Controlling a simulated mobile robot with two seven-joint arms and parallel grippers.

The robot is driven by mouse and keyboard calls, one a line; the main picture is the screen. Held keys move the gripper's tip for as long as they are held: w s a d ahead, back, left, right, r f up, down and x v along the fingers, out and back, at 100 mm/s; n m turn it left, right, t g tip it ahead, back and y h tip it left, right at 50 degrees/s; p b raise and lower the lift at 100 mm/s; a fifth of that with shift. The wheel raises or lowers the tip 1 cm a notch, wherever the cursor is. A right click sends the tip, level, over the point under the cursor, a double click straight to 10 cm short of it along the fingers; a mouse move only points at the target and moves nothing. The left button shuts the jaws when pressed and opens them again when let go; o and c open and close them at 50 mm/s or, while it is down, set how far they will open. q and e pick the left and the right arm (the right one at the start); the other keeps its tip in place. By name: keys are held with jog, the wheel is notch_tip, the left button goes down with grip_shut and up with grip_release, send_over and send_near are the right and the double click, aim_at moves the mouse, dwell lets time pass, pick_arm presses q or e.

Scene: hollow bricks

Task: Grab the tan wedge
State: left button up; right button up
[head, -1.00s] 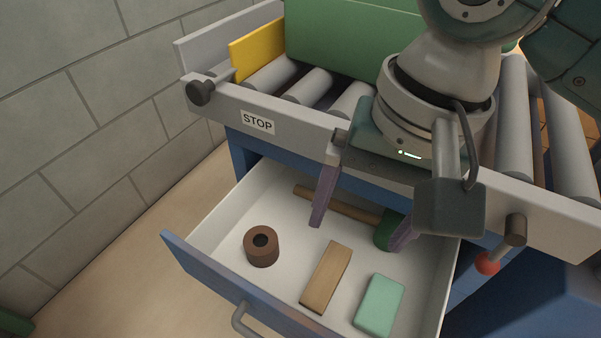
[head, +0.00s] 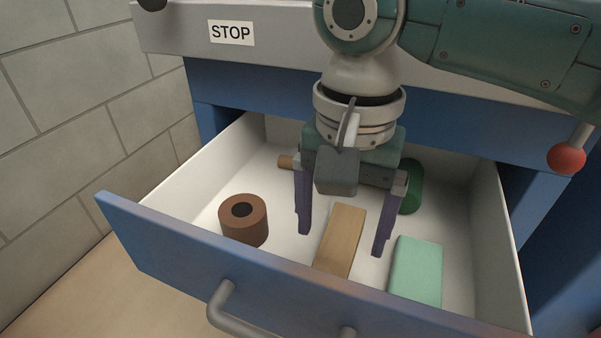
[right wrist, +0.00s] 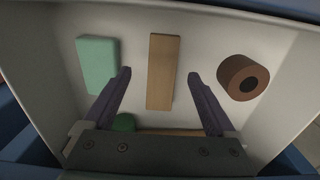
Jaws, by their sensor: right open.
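The tan wedge (head: 341,240) lies on the white floor of the open drawer, between a brown roll and a mint block. It also shows in the right wrist view (right wrist: 162,72), centred ahead of the fingers. My right gripper (head: 341,245) is open and points down into the drawer. Its purple fingers are apart, one to each side of the wedge in the head view, and nothing is between them in contact. In the right wrist view the fingertips (right wrist: 159,76) flank the wedge's lower part with gaps on both sides. My left gripper is not in view.
The brown roll (head: 243,219) stands left of the wedge and the mint block (head: 416,270) lies right of it. A green-headed tool (head: 412,188) with a wooden handle lies behind the gripper. The blue drawer front (head: 165,247) and white side walls (head: 488,215) enclose these things.

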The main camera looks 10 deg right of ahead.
aim_at(334, 257)
jog(key=f+b, duration=0.3)
jog(key=f, duration=0.2)
jog(key=shift+w+b, duration=0.2)
jog(key=shift+b, duration=0.2)
jog(key=shift+a+r, duration=0.1)
grip_shut()
